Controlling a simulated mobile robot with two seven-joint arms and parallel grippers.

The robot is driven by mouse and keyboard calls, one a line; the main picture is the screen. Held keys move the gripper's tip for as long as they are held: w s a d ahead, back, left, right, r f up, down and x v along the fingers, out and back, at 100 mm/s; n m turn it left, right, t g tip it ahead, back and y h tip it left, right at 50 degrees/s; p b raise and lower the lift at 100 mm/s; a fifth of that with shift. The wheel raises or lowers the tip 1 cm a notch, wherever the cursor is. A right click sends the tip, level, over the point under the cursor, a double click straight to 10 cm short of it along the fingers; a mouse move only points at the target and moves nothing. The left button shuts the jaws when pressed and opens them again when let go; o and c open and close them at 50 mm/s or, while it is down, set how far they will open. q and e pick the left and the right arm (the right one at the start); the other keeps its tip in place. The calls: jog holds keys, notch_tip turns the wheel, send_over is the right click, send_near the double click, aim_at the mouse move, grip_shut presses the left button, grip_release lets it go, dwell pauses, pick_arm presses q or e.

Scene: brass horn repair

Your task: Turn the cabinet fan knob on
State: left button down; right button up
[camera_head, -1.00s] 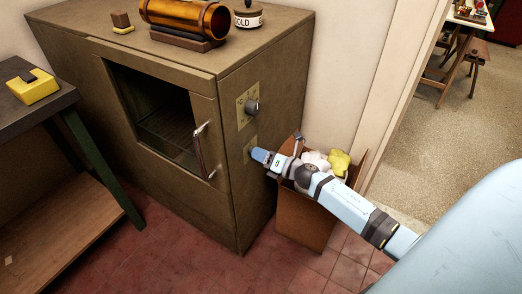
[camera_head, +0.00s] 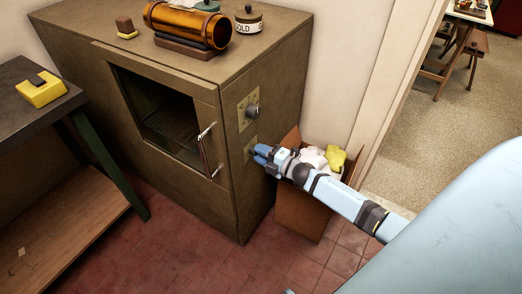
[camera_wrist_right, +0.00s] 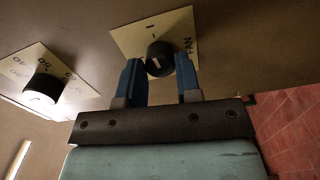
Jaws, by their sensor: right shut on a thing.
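The cabinet (camera_head: 190,175) is a brown metal box with a windowed door at the front. The fan knob (camera_wrist_right: 160,58) is small, round and black with a white pointer line. It sits on a cream plate (camera_wrist_right: 135,35) lettered FAN with a stroke mark. In the head view that plate (camera_head: 250,146) shows low on the cabinet's right side, and my gripper hides the knob. My right gripper (camera_wrist_right: 158,68) is shut on the fan knob, one blue finger on either side; it also shows in the head view (camera_head: 262,154). My left gripper is not in view.
A numbered dial (camera_wrist_right: 42,92) is left of the fan plate; in the head view it (camera_head: 252,110) sits above. A door handle (camera_head: 207,152) stands out nearby. A bin (camera_head: 304,212) of rags is under my right arm. A copper cylinder (camera_head: 187,25) lies on top.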

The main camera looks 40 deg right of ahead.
jog(key=shift+m, duration=0.6)
jog(key=o, duration=0.9)
jog(key=p+v, duration=0.1)
jog(key=v, duration=1.3)
jog(key=shift+w, duration=0.1)
